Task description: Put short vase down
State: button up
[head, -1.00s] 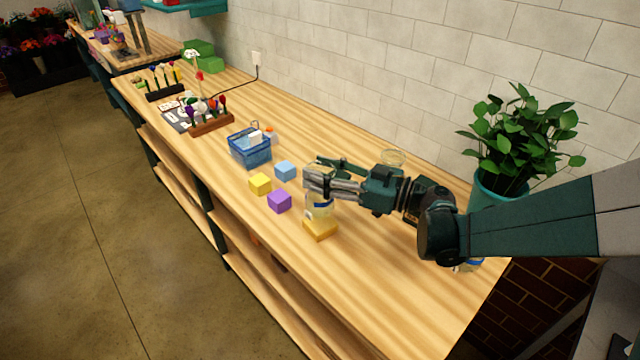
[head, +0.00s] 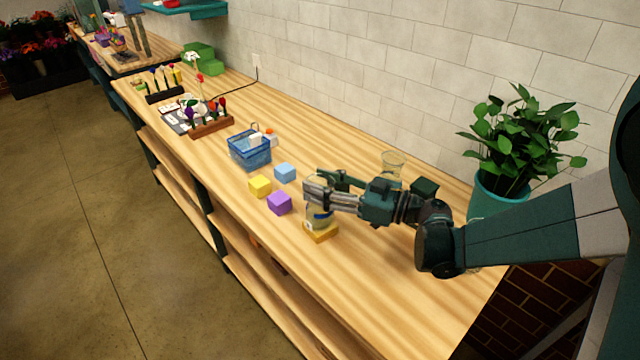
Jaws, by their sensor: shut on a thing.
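The short vase (head: 317,215) is clear glass with a blue and yellow band. It is upright under my gripper (head: 314,190), directly over a flat yellow block (head: 321,233) near the front edge of the counter. Its lower end appears to meet the block's top, but I cannot tell whether its weight rests there. My gripper is shut on the vase from above and the right, and its fingers hide the vase's upper part.
Yellow (head: 260,185), purple (head: 279,203) and light blue (head: 285,172) cubes lie to the left. A blue basket (head: 250,150) stands beyond them. Another clear glass vase (head: 392,165) stands behind my arm. A potted plant (head: 498,200) is at right. The counter's front right is clear.

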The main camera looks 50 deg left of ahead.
jog(key=shift+f, duration=0.1)
jog(key=o, duration=1.6)
jog(key=shift+w+d, duration=0.3)
jog(key=shift+d, duration=0.35)
jog(key=shift+w+d+r+p, duration=0.2)
jog(key=shift+d+r+p, duration=0.25)
jog(key=shift+r, duration=0.75)
jog(key=shift+w+d+r+p, duration=0.3)
jog(key=shift+d+r, duration=0.4)
jog(key=shift+r, duration=0.55)
jog(key=shift+w+d+r+p, duration=0.15)
jog(key=shift+d+r+p, duration=0.3)
jog(key=shift+r, duration=0.75)
jog(key=shift+w+d, duration=0.1)
jog(key=shift+d, duration=0.1)
